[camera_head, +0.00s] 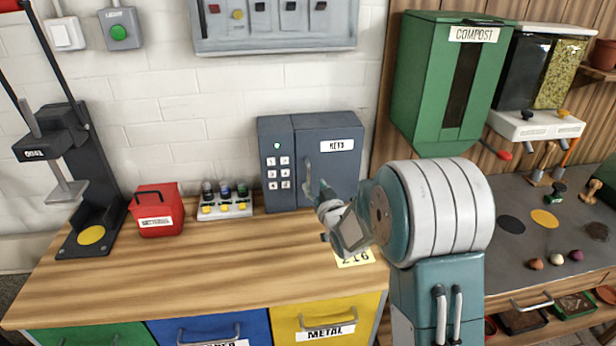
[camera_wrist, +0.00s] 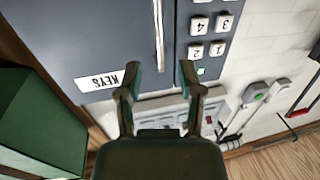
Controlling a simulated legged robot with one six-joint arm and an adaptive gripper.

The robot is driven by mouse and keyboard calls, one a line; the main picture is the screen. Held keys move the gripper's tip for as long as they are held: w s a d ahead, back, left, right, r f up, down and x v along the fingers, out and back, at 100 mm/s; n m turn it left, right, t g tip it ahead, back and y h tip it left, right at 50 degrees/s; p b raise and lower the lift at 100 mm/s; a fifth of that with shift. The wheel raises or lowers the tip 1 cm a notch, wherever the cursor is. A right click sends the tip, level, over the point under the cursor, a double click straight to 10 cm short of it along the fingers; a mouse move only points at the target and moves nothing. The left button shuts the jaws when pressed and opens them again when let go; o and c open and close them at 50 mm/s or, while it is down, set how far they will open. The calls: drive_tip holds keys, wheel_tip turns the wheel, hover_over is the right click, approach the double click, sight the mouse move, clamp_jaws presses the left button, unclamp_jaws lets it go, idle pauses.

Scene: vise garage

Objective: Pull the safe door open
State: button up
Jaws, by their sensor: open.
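The grey safe (camera_head: 290,195) stands at the back of the wooden workbench against the white wall. Its door (camera_head: 340,180) bears a KEYS label and appears shut. A vertical bar handle (camera_head: 308,172) is on the door's left side. Left of the door is a keypad (camera_head: 278,172) with a green light. My gripper (camera_wrist: 160,75) is open and empty in front of the door. In the wrist view, the handle (camera_wrist: 158,35) lines up with the gap between the fingertips; I cannot tell its depth from them. In the head view, my arm hides the door's lower right part.
A red box (camera_head: 158,222) and a small rack of bottles (camera_head: 225,205) stand left of the safe. A green compost bin (camera_head: 440,90) hangs at the upper right. A yellow note (camera_head: 355,259) lies below my gripper. The bench front is clear.

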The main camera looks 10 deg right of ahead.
sight(309, 177)
drive_tip(key=w, duration=0.2)
drive_tip(key=w+a, duration=0.1)
drive_tip(key=w, duration=0.2)
drive_tip(key=shift+w, duration=0.15)
clamp_jaws()
